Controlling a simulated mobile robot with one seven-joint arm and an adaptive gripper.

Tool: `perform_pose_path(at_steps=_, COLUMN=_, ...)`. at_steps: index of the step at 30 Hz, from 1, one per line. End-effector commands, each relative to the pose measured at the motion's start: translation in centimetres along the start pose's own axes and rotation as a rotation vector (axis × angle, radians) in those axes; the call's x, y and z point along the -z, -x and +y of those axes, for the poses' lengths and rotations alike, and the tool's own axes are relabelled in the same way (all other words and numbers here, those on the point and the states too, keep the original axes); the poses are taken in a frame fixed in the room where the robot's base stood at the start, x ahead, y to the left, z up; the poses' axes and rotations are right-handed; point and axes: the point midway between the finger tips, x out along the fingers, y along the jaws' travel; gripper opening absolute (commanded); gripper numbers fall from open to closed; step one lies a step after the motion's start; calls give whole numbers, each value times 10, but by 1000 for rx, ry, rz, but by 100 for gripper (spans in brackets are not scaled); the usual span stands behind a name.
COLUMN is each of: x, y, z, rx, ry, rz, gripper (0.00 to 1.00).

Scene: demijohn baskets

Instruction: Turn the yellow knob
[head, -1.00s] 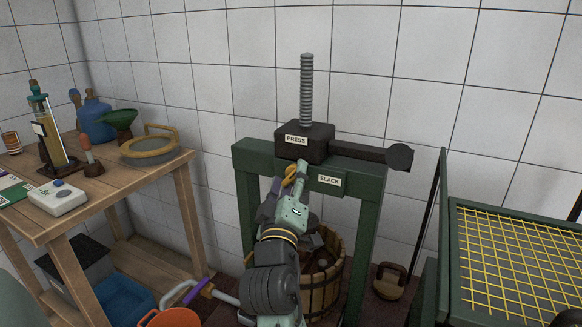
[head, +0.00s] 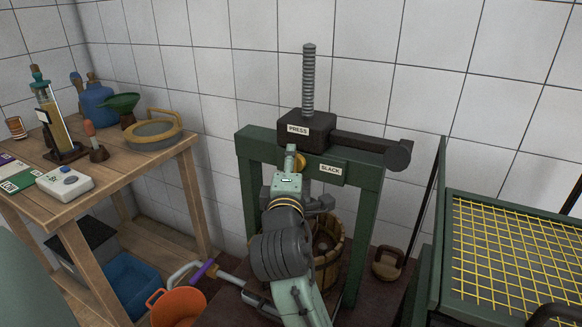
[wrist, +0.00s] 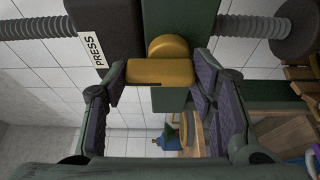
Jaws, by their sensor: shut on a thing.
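The yellow knob (head: 300,163) is on the front of the green press frame (head: 253,146), left of the SLACK label (head: 331,170). In the wrist view the knob (wrist: 160,72) shows a round hub and a flat bar, with the bar lying level across that picture. My gripper (wrist: 158,78) has one finger at each end of the bar and is shut on it. In the head view my gripper (head: 292,160) hides part of the knob.
The black press head (head: 305,128) with its PRESS label, threaded screw and side arm stands above the knob. A wooden basket (head: 328,250) is below, behind my arm. A wooden table (head: 120,180) with glassware is at left; a yellow mesh rack (head: 510,250) is at right.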

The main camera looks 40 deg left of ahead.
Motion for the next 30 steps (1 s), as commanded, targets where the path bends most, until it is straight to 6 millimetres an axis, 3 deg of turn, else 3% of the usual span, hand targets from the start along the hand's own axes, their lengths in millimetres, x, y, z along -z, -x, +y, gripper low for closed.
perform_pose_path(at_steps=15, x=-1, y=0, z=1, rx=5, ry=19, rz=-4, gripper=24)
perform_pose_path(at_steps=16, x=-1, y=0, z=1, rx=5, ry=19, rz=-4, gripper=53)
perform_pose_path(at_steps=24, x=-1, y=0, z=0, rx=6, ry=17, rz=-2, gripper=71)
perform_pose_path(at_steps=30, x=0, y=0, z=0, rx=6, ry=17, rz=-1, gripper=72)
